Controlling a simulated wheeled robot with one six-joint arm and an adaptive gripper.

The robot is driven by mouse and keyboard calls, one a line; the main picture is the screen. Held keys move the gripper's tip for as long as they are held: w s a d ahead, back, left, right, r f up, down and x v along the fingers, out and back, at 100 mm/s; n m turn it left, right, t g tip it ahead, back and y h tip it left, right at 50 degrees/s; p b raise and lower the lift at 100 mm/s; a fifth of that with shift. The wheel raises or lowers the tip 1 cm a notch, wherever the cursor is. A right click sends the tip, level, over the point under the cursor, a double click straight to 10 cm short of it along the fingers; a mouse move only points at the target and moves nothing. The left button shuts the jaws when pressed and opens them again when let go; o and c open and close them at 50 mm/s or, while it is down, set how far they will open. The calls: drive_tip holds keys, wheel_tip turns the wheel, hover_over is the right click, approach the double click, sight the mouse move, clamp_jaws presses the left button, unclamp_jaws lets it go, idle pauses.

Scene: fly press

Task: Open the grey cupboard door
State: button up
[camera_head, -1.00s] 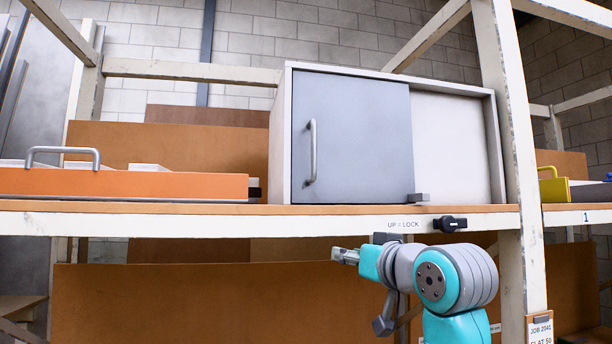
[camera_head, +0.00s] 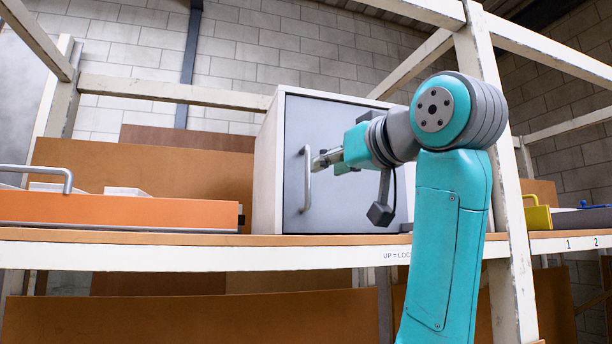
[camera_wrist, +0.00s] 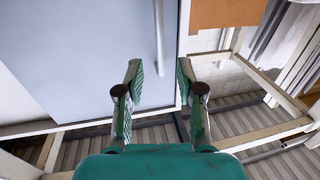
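The cupboard (camera_head: 268,165) is a white box standing on the shelf. A vertical grey bar handle (camera_head: 307,185) is on the door's left side; the handle also shows in the wrist view (camera_wrist: 158,45). My gripper (camera_head: 318,161) is at the handle's right side, at about its upper half. In the wrist view my gripper (camera_wrist: 158,75) has its fingers apart, with nothing between them; the handle's end lies just beyond the fingertips. My arm hides the cupboard's right part.
An orange drawer front (camera_head: 120,212) with a grey handle lies left on the shelf. The shelf edge (camera_head: 180,256) runs below the cupboard, with an "UP = LOCK" label (camera_head: 396,255). A white post (camera_head: 490,120) stands close to my arm's right.

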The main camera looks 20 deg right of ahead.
sight(310, 174)
drive_tip(key=w, duration=0.2)
drive_tip(key=w+a, duration=0.1)
drive_tip(key=w, duration=0.5)
drive_tip(key=shift+w+a, duration=0.15)
drive_tip(key=shift+a, duration=0.15)
clamp_jaws()
